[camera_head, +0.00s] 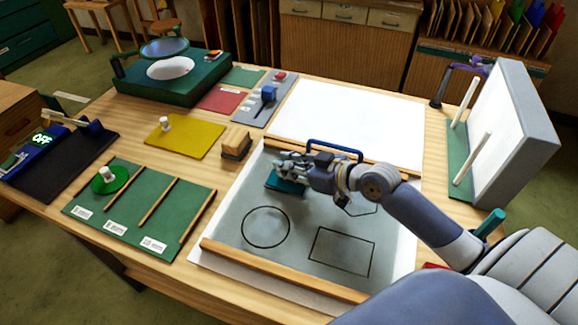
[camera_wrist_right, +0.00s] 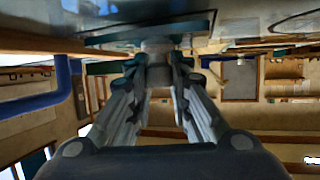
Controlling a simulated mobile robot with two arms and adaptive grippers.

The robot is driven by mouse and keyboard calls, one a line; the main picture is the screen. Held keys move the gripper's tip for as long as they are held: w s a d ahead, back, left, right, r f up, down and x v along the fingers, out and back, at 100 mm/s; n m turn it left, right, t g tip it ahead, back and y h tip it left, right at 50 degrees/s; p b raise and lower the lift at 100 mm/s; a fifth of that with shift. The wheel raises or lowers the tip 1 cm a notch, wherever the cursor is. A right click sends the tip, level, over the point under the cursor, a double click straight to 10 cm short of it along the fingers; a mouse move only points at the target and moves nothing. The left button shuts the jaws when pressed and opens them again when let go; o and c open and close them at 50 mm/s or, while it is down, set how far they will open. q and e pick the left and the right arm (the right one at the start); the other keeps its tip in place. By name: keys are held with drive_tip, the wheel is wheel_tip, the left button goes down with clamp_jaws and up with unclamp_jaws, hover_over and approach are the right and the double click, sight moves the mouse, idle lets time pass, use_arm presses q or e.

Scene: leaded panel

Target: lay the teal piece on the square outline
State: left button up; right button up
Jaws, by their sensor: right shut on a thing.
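The teal piece (camera_head: 284,185) is under my right gripper (camera_head: 284,166), over the upper left part of the grey drawing sheet (camera_head: 215,248). My right gripper is shut on its knob; the knob (camera_wrist_right: 157,46) shows between the fingers in the right wrist view, with the flat teal piece (camera_wrist_right: 110,36) against or close to the sheet. I cannot tell whether it touches the sheet. The square outline is not visible; the piece and gripper cover that area. A circle outline (camera_head: 265,227), a rectangle outline (camera_head: 342,252) and a partly hidden angular outline (camera_head: 362,209) show. My left gripper is out of view.
Wooden strips (camera_head: 282,270) border the sheet in front and behind. A wooden block (camera_head: 236,143) stands to its left, near a green sorting board (camera_head: 138,208) holding a green disc (camera_head: 108,181). A white upright panel (camera_head: 508,125) with rods stands at right. A blue handle (camera_head: 334,149) is behind my gripper.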

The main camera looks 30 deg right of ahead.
drive_tip(key=o, duration=0.9)
drive_tip(key=shift+f, duration=0.15)
drive_tip(key=shift+r, duration=0.2)
drive_tip(key=shift+s+d, duration=0.15)
drive_tip(key=shift+s, duration=0.15)
drive_tip(key=b+v, duration=0.1)
drive_tip(key=v, duration=0.7)
drive_tip(key=shift+s+d+r, duration=0.1)
drive_tip(key=shift+s+r, duration=0.1)
drive_tip(key=shift+s, duration=0.15)
drive_tip(key=shift+v, duration=1.25)
drive_tip(key=shift+r, duration=0.1)
